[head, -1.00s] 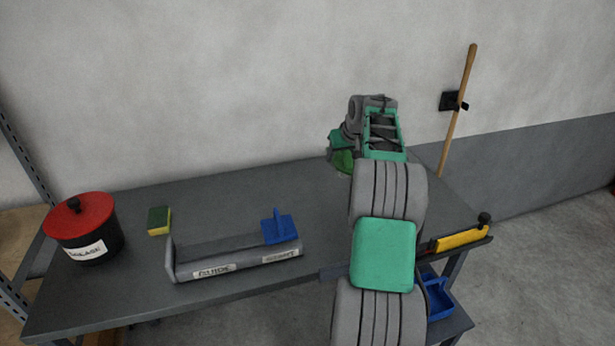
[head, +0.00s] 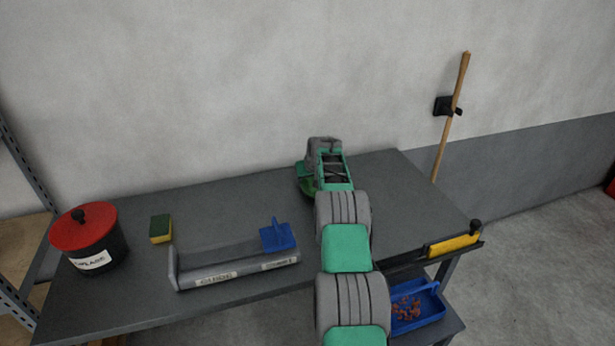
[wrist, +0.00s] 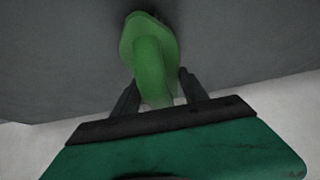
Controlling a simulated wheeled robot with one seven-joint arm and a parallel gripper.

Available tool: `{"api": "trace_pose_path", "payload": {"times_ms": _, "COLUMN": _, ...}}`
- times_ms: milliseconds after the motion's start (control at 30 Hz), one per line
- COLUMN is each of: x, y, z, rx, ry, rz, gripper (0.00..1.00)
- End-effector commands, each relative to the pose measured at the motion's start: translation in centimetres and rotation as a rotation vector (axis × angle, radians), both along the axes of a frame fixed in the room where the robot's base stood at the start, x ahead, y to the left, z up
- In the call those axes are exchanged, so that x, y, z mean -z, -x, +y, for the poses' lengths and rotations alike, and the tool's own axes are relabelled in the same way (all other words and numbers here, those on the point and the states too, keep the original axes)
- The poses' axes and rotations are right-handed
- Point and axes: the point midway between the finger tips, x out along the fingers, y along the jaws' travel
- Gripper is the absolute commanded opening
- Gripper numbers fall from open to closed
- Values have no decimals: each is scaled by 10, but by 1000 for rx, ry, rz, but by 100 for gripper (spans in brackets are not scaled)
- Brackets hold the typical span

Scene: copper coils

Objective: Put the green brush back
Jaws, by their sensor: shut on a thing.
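The green brush (wrist: 150,62) is between the two dark fingers of my gripper (wrist: 157,88) in the wrist view. My gripper is shut on its curved handle, and a wider green part shows beyond. In the head view a bit of the green brush (head: 309,187) shows below my wrist, over the back of the table; the fingers are hidden there. I cannot tell whether the brush touches the table. A grey holder (head: 215,281) with two white labels stands at the table's front; the left label seems to read GUIDE.
A blue piece (head: 278,238) sits at the holder's right end. A sponge (head: 160,229) and a red-lidded black pot (head: 90,240) stand to the left. A yellow-handled tool (head: 452,245) lies at the table's right edge. A blue bin (head: 428,310) is below.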

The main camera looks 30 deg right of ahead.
Motion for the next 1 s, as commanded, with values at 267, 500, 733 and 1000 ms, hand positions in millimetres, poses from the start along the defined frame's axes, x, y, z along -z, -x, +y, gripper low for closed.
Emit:
{"api": "trace_pose_path", "payload": {"times_ms": 267, "x": 3, "y": 0, "z": 0, "rx": -1, "ry": 1, "rz": -1, "gripper": 52}}
{"api": "trace_pose_path", "payload": {"times_ms": 500, "x": 2, "y": 0, "z": 0, "rx": -1, "ry": 1, "rz": -1, "gripper": 72}}
{"api": "trace_pose_path", "payload": {"times_ms": 733, "x": 2, "y": 0, "z": 0, "rx": -1, "ry": 1, "rz": -1, "gripper": 73}}
{"api": "trace_pose_path", "payload": {"times_ms": 1000, "x": -20, "y": 11, "z": 2, "rx": 0, "ry": 2, "rz": -4, "gripper": 73}}
